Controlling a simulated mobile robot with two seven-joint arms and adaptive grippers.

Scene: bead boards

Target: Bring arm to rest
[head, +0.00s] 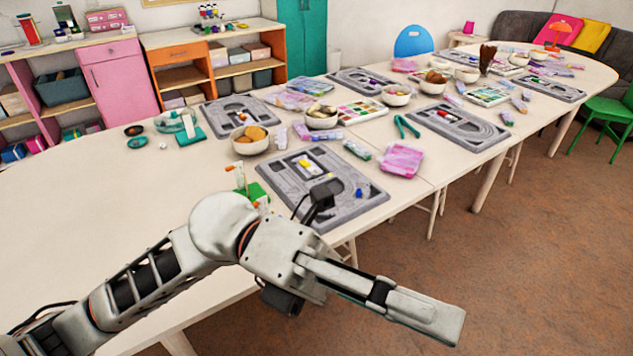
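My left arm reaches in from the lower left, across the near part of the table. Its gripper (425,315) points right and hangs in front of the table's near edge, over the brown floor. I see nothing held in it, but its fingers overlap from this angle, so their gap cannot be judged. The nearest grey bead board (372,200) lies just behind the wrist, with a yellow and a blue bead on it. My wrist hides part of its front edge. My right gripper is not in view.
The long cream table (70,215) holds several grey bead boards, bowls (250,143), a pink box (401,159) and a green-based stand (251,192). Its left part is mostly bare. Open floor (540,240) lies at the right; a green chair (607,112) stands beyond.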

